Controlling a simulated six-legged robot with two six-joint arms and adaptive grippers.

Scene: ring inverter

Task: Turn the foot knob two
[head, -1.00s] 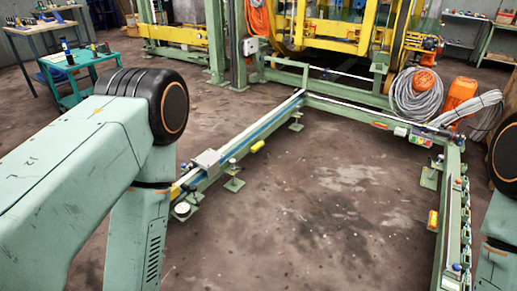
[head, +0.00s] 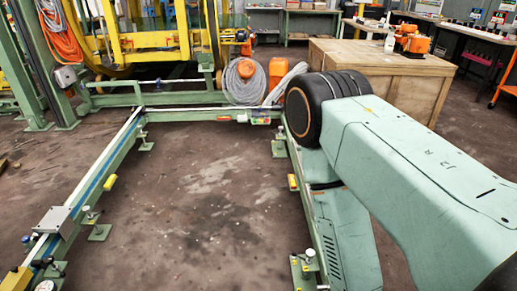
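A green floor frame with rails stands on foot plates. On the left rail (head: 100,176), a foot with a pale-topped knob (head: 87,210) sits beside a grey box, and another knob (head: 27,240) shows at the lower left. A further pale knob (head: 309,253) is by the right rail near the bottom. I cannot tell which of these is foot knob two. Neither of my grippers is in view.
The grey box (head: 54,222) sits on the left rail. The floor (head: 205,200) inside the frame is clear. Coiled grey cable (head: 242,82) and an orange motor (head: 277,72) lie at the back rail. A wooden crate (head: 375,68) stands behind my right arm.

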